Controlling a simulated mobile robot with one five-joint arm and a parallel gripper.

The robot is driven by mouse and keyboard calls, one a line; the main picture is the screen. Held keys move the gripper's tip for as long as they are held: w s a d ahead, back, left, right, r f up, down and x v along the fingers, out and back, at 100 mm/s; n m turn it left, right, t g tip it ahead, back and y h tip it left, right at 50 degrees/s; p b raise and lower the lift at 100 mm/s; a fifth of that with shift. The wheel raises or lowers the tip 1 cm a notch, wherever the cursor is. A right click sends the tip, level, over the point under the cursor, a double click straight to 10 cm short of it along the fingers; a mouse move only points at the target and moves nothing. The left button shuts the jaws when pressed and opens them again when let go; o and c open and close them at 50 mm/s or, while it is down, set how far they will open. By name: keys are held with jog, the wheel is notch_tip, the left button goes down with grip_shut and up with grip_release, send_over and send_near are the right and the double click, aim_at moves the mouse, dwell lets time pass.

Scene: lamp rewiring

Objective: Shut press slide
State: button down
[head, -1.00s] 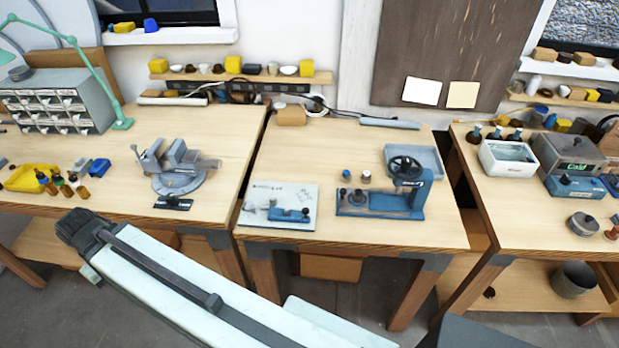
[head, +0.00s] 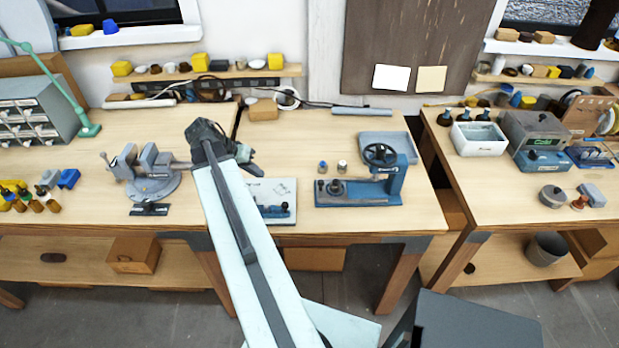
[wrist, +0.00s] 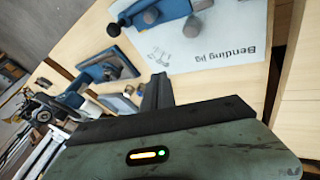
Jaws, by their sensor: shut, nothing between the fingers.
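The slide's exact position along the base is hard to tell. My gripper (head: 252,162) is shut and empty, above the bench left of the press. In the wrist view, its dark fingers (wrist: 157,92) point toward the bending jig's white board (wrist: 215,45). Blue press parts (wrist: 107,68) appear left of the board there.
The bending jig (head: 285,210) lies partly hidden behind my arm. A vise (head: 150,178) stands on the left bench. Two small capped items (head: 332,167) stand behind the slide. A grey tray (head: 398,145) is behind the press. Bare bench lies along the front edge.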

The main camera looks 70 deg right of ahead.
jog(key=s+d+r+m+g, duration=0.1)
jog(key=s+d+m, duration=0.1)
jog(key=s+d, duration=0.35)
jog(key=b+x, duration=0.2)
jog(key=x, duration=0.1)
jog(key=b+x, duration=0.3)
jog(key=a+b+x, duration=0.1)
jog(key=b+x, duration=0.2)
jog(key=shift+s+f, duration=0.3)
jog(key=shift+f, duration=0.2)
jog(key=s, duration=0.3)
jog(key=shift+s+d+r, duration=0.2)
jog(key=shift+s+d, duration=0.05)
jog(key=shift+s, duration=0.4)
jog(key=shift+d, duration=0.1)
